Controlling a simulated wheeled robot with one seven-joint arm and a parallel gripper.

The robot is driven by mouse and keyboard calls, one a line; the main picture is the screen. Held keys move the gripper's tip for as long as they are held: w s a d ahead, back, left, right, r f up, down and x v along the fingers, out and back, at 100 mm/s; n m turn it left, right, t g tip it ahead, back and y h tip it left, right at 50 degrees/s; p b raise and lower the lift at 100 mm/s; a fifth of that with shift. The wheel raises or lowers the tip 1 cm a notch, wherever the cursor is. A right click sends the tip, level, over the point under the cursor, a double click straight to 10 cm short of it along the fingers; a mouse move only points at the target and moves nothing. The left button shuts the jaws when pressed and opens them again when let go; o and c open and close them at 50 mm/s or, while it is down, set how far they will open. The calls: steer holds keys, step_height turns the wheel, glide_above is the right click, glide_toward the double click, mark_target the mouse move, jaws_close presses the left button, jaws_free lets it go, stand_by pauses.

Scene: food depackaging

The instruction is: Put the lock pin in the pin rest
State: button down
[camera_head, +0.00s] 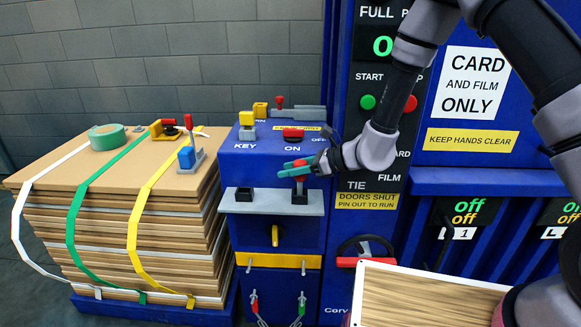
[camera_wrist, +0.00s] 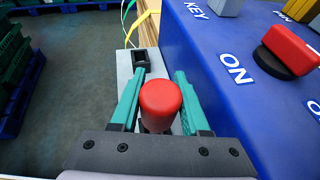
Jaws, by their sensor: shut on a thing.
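The lock pin, with a rounded red head (camera_head: 301,171), is between the teal fingers of my gripper (camera_head: 296,166). In the wrist view the red head (camera_wrist: 160,103) stands between both fingers (camera_wrist: 158,98). Below the head in the head view is a black holder (camera_head: 299,197) at the right of a grey shelf (camera_head: 268,206). I cannot tell whether the pin is seated in it or just above it. A second, empty-looking black square socket (camera_head: 244,194) is at the shelf's left; it also shows in the wrist view (camera_wrist: 140,59). I cannot tell which is the pin rest.
The blue cabinet (camera_head: 262,164) rises behind the shelf, with a red switch (camera_head: 293,134) and a yellow key (camera_head: 247,118). A strapped cardboard stack (camera_head: 130,240) stands left. A yellow handle (camera_head: 275,235) is below the shelf. The shelf between the sockets is clear.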

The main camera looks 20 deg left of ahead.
steer(key=shift+f, duration=0.2)
steer(key=shift+c, duration=1.5)
jaws_free()
steer(key=v, duration=1)
steer(key=shift+d, duration=0.4)
steer(key=shift+s, duration=0.1)
steer(key=shift+r, duration=0.1)
steer(key=s+d+r+n+g+h, duration=0.1)
steer(key=s+d+r+n, duration=0.1)
steer(key=d+r+n, duration=0.45)
steer(key=s+d+r+n+h, duration=0.15)
steer(key=d+r, duration=0.25)
steer(key=r, duration=0.5)
steer(key=s+d+r+n+t+h, duration=0.3)
steer(key=d+r, duration=0.3)
steer(key=d, duration=0.6)
steer(key=s+d+r+n+t+h, duration=0.3)
steer(key=s+d+r+t+h, duration=0.2)
steer(key=d, duration=0.7)
step_height(320, 180, up, 2)
steer(key=shift+s+d+r+h, duration=0.15)
steer(key=shift+s+d+h, duration=0.1)
steer(key=shift+h, duration=0.2)
